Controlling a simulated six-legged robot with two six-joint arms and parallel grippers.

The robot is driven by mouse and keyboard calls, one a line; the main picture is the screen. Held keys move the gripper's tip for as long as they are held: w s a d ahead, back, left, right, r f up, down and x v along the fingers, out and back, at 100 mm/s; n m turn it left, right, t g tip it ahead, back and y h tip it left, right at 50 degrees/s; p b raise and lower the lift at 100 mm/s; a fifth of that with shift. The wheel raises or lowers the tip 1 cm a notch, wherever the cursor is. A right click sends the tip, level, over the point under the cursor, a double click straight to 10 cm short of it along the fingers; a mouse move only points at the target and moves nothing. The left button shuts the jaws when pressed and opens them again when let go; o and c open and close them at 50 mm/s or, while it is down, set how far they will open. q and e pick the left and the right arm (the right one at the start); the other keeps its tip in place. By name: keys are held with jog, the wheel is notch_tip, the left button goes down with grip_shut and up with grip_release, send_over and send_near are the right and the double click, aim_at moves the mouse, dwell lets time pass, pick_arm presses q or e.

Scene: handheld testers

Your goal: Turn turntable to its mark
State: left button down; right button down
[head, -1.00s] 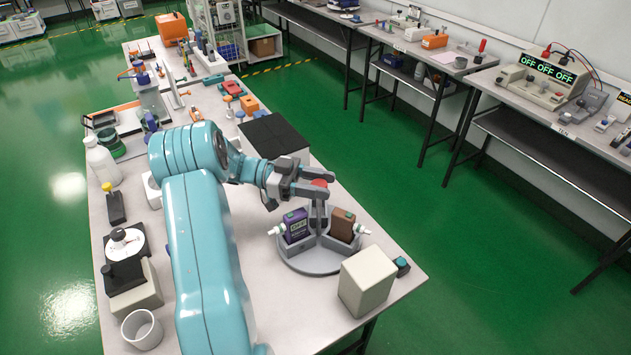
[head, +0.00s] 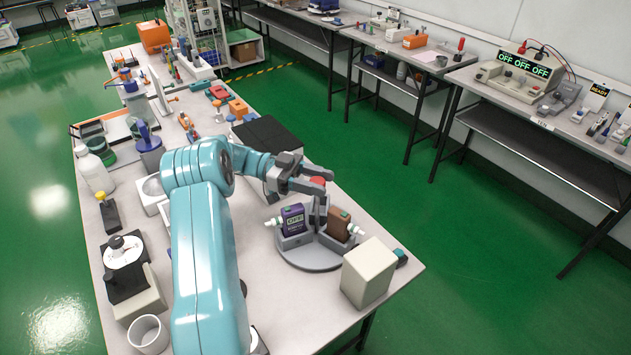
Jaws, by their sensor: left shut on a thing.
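The turntable (head: 309,262) is a grey round tray near the front right of the bench, with upright dividers. A purple tester (head: 292,219) with a display stands in its left compartment, and a brown tester (head: 338,224) stands in the right one. A red knob (head: 318,182) tops the middle of the turntable. My left gripper (head: 322,181) reaches in from the left and is shut on the red knob, which its fingers partly hide. I cannot make out the mark on the turntable. My right gripper is not in view.
A white cup (head: 148,334) and a bottle (head: 94,172) stand on the left side.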

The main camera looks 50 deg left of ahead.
pick_arm(q)
jog(key=shift+f+g, duration=0.15)
jog(key=shift+g, duration=0.15)
dwell(0.5)
jog(key=c, duration=0.7)
grip_release()
jog(key=shift+c, duration=0.2)
notch_tip(320, 180, up, 20)
jog(key=p, duration=0.1)
jog(key=shift+c, duration=0.2)
